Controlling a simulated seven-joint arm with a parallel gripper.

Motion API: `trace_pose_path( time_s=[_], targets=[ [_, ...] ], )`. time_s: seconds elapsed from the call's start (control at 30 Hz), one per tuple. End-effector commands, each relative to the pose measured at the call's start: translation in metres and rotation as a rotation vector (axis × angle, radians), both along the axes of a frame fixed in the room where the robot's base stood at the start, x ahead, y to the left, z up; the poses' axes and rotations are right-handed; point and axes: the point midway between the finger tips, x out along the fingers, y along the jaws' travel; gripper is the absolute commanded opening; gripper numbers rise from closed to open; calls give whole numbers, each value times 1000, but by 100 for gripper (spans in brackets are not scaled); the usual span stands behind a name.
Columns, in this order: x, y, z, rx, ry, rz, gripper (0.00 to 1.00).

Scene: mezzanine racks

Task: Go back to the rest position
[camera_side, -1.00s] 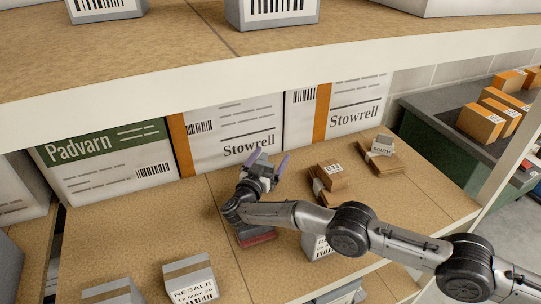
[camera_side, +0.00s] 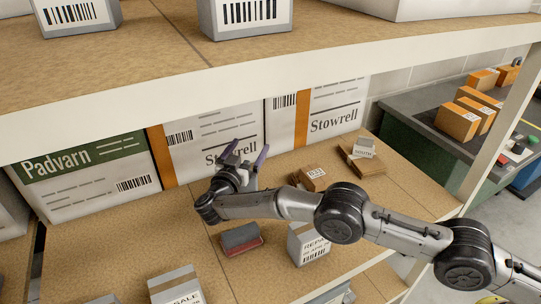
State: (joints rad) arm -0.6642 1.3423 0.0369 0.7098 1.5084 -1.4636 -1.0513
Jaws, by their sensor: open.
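My gripper (camera_side: 245,153) is open and appears empty, with its two purple fingers pointing up and away in front of the Stowrell box at the back of the shelf. My arm reaches in from the lower right over the brown shelf board (camera_side: 115,240). A dark grey block with a red base (camera_side: 240,239) lies on the board below my wrist, apart from the fingers.
A grey box labelled REPA (camera_side: 308,243) stands under my arm. Small brown packets (camera_side: 312,179) and a stack with a SOUTH label (camera_side: 364,149) lie to the right. White Stowrell (camera_side: 215,140) and Padvarn (camera_side: 85,178) boxes line the back. An upper shelf (camera_side: 180,105) overhangs.

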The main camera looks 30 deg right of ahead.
Motion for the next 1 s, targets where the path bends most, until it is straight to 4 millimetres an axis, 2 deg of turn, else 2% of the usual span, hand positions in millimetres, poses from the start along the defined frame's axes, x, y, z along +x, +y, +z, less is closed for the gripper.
trace_pose_path(
  time_s=[0.13, 0.23, 0.47, 0.6, 0.77, 1.0],
  targets=[
    [1, 0, 1, -1, -2, 3, 98],
    [7, -2, 12, -13, -10, 33, 98],
    [37, -9, 71, -106, -14, 297, 98],
    [39, -11, 95, -164, 47, 504, 98],
    [17, -19, 99, -213, 180, 723, 98],
    [-52, -44, 90, -223, 422, 957, 98]
  ],
)
